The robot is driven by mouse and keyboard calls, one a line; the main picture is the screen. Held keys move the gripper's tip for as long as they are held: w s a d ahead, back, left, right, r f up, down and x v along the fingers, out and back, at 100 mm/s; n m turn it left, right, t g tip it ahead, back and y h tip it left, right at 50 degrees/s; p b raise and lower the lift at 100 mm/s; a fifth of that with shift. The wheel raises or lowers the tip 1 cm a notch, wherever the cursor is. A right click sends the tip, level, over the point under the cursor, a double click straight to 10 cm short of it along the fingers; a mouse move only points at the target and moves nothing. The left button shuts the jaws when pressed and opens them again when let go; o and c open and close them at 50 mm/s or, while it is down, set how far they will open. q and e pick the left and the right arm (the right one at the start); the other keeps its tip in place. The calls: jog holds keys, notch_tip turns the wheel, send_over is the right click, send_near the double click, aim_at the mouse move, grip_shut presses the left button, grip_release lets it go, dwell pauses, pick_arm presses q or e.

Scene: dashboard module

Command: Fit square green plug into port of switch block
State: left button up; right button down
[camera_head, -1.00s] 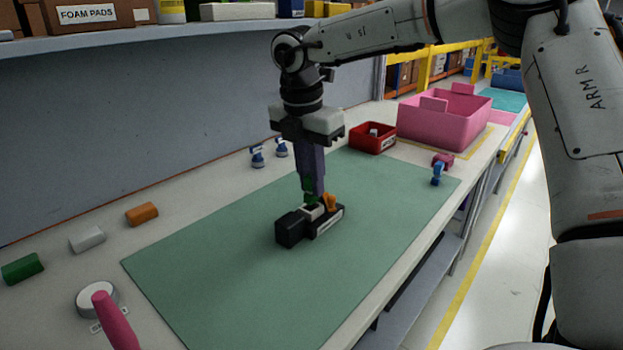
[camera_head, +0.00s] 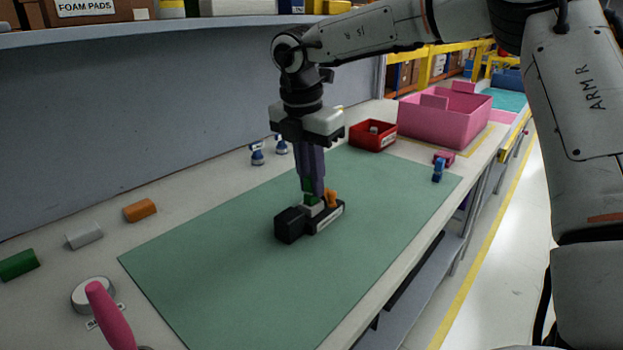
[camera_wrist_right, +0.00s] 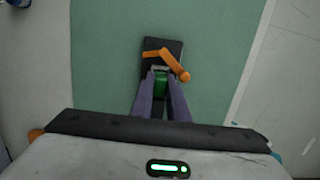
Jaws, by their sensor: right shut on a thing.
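The black switch block (camera_head: 291,224) lies on the green mat, with a light grey port section and an orange lever (camera_head: 331,197) on top. In the right wrist view the block (camera_wrist_right: 163,46) and the orange lever (camera_wrist_right: 172,62) show beyond the fingertips. My right gripper (camera_head: 312,193) points down over the block, its purple fingers shut on the green plug (camera_wrist_right: 160,82). The plug (camera_head: 309,198) is at the light grey port section; the fingers hide how deep it sits. My left gripper is not in view.
A red bin (camera_head: 373,136) and a pink crate (camera_head: 446,122) stand at the back right. Blue-and-white parts (camera_head: 257,155) stand behind the green mat (camera_head: 220,270). Green, grey and orange blocks (camera_head: 140,210) lie along the left. The mat around the block is clear.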

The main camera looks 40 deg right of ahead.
jog(key=shift+f+b, duration=0.8)
jog(key=shift+f, duration=0.1)
jog(key=c, duration=1.6)
grip_release()
jog(key=shift+f, duration=0.1)
jog(key=shift+c, duration=0.2)
notch_tip(320, 180, up, 11)
jog(key=a+p, duration=0.1)
jog(key=shift+a+f+p, duration=0.2)
jog(key=shift+a+p, duration=0.05)
jog(key=shift+p, duration=0.1)
